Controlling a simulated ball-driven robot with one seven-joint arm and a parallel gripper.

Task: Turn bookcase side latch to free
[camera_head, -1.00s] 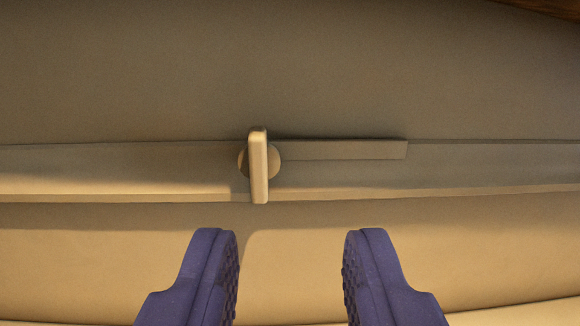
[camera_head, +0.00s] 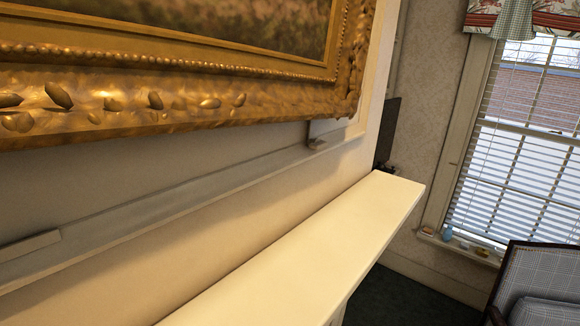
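A pale rail (camera_head: 160,212) runs along the wall under a gold picture frame. A flat pale bar (camera_head: 28,245) lies on the rail at the left edge of the view. Near the rail's far end is a small latch-like piece (camera_head: 316,143), below a pale plate (camera_head: 328,127). It is too small to tell how it is turned. The upright latch handle seen earlier does not show clearly now, and I cannot tell whether this small piece is another latch. My gripper is out of view.
The gilded picture frame (camera_head: 200,105) hangs low over the rail. A cream mantel shelf (camera_head: 330,235) juts out below it. To the right are a window with blinds (camera_head: 525,130) and a checked armchair (camera_head: 540,285). Dark floor (camera_head: 400,300) is open between shelf and chair.

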